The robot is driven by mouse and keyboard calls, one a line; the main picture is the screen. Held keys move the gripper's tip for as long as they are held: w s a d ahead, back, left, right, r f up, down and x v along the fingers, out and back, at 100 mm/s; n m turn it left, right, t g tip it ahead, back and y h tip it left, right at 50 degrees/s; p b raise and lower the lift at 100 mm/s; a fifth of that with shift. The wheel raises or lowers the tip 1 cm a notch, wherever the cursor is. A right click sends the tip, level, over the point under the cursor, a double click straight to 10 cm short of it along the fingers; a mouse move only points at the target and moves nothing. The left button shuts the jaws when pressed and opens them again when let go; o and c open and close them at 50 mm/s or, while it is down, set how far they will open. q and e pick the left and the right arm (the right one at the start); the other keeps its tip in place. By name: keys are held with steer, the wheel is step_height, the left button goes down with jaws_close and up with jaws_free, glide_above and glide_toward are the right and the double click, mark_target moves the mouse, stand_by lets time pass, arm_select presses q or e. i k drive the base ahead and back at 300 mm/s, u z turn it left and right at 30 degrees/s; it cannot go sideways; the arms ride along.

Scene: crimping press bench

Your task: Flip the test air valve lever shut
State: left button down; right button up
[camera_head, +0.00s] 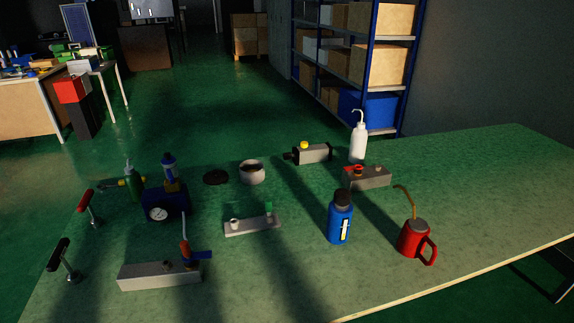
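Two grey blocks carry lever-like parts, and I cannot tell for certain which is the test air valve. The front-left block (150,278) has a blue lever (201,255) pointing right, lying about level, with a small brass-coloured fitting beside it. A red-handled piece with a thin pale tip (184,249) stands upright at that lever's left end. The back-right block (372,181) has a flat red lever (354,167) on top, near its left end. Neither of my grippers shows in the head view, and nothing is touching either lever.
Red-handled (85,202) and black-handled (59,254) clamp-like parts stand at left. The right side is clear.

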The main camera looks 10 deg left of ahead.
mark_target(170, 176)
steer(key=z, duration=1.45)
steer(key=k, duration=1)
steer(key=u, duration=1.25)
steer(key=i, duration=0.5)
